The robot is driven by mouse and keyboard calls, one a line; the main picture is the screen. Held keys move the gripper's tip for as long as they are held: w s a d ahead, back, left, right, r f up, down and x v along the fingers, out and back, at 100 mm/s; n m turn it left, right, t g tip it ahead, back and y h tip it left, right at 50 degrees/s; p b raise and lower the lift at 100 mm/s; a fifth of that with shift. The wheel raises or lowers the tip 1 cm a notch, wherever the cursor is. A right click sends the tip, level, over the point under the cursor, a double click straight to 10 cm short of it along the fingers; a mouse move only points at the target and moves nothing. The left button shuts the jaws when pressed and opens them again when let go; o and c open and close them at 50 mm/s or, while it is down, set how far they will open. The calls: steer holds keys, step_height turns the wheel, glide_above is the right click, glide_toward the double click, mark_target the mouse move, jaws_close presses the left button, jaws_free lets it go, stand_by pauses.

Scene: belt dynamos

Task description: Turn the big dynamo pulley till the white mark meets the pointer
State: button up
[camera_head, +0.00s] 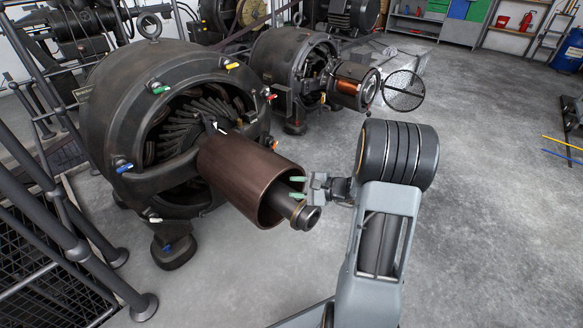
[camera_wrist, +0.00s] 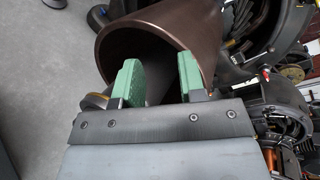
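The big dynamo (camera_head: 180,110) is a dark, round open-framed machine at the left of the head view. Its pulley is a brown, hollow cylinder (camera_head: 245,175) with a shaft end (camera_head: 305,217) sticking out of its open front. A small white patch (camera_head: 220,127) shows above the pulley's back edge, beside a dark upright piece; I cannot tell whether it is the mark or the pointer. My gripper (camera_head: 297,187) is at the right side of the pulley's open end. In the wrist view its green fingers (camera_wrist: 158,80) are apart before the pulley's mouth (camera_wrist: 160,50), with nothing gripped between them.
A smaller dynamo (camera_head: 290,65) with a copper-coloured part (camera_head: 352,85) and a mesh disc (camera_head: 403,90) stands behind. Dark railings (camera_head: 60,220) run along the left. Coloured tabs ring the big dynamo. Grey floor (camera_head: 490,200) is clear at the right.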

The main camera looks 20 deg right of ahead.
mark_target(297, 167)
steer(key=d+f+m+t+h, duration=0.1)
steer(key=d+m+t, duration=0.1)
steer(key=d, duration=0.1)
steer(key=w+d+f+m+t+h, duration=0.1)
steer(key=d+t, duration=0.1)
steer(key=d, duration=0.1)
steer(key=w+d+f+m+t+h, duration=0.1)
steer(key=d+f+m+t+h, duration=0.1)
steer(key=d, duration=0.1)
steer(key=shift+w+d+m+b, duration=0.2)
steer(key=shift+d+m+b, duration=0.1)
steer(key=shift+d, duration=0.05)
steer(key=shift+w, duration=0.4)
steer(key=b+x, duration=0.3)
steer(key=x, duration=0.9)
steer(key=shift+w, duration=0.3)
steer(key=shift+c, duration=0.3)
jaws_close()
